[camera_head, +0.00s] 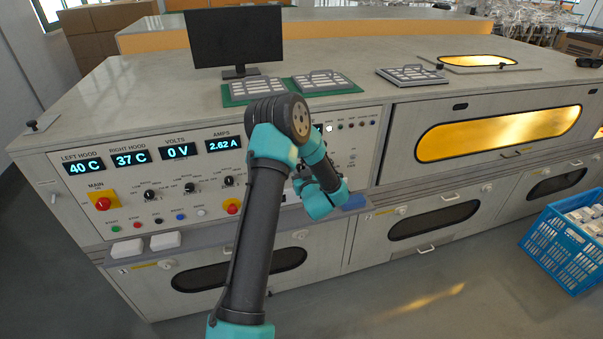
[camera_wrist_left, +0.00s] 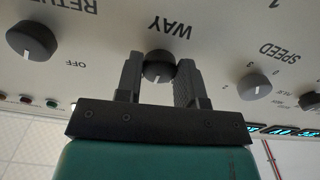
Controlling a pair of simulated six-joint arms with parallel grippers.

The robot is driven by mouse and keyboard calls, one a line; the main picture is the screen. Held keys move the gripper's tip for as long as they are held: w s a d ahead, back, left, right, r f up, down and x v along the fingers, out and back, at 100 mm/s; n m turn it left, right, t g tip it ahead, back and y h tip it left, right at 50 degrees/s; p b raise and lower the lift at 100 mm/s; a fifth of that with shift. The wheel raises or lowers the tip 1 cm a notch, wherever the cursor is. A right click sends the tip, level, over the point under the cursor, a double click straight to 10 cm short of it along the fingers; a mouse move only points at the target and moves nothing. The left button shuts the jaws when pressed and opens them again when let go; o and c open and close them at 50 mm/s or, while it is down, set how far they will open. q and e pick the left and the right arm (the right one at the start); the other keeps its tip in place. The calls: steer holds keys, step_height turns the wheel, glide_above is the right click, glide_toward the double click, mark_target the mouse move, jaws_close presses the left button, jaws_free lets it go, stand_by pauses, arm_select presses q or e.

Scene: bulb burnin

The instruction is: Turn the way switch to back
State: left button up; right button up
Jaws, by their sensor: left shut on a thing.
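The way switch (camera_wrist_left: 158,64) is a round dark knob on the pale panel, with the upside-down label WAY beside it in the left wrist view. Its white pointer mark points down in that picture, away from the label. My left gripper (camera_wrist_left: 158,80) has one finger on each side of the knob and is shut on it. In the head view my left gripper (camera_head: 322,200) is at the panel's right part, and my arm hides the way switch. Its position markings are not readable. My right gripper is in neither view.
In the left wrist view, the return knob (camera_wrist_left: 32,40) and speed knob (camera_wrist_left: 255,86) flank the way switch. In the head view, a monitor (camera_head: 235,40) and green-based trays stand on the bench top. A blue crate (camera_head: 560,245) is on the floor at right.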

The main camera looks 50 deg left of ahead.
arm_select(q)
steer(key=n, duration=0.6)
steer(key=shift+n, duration=0.3)
stand_by(0.4)
steer(key=o, duration=0.9)
steer(key=shift+d, duration=0.1)
steer(key=v, duration=1.7)
steer(key=shift+s+d, duration=0.15)
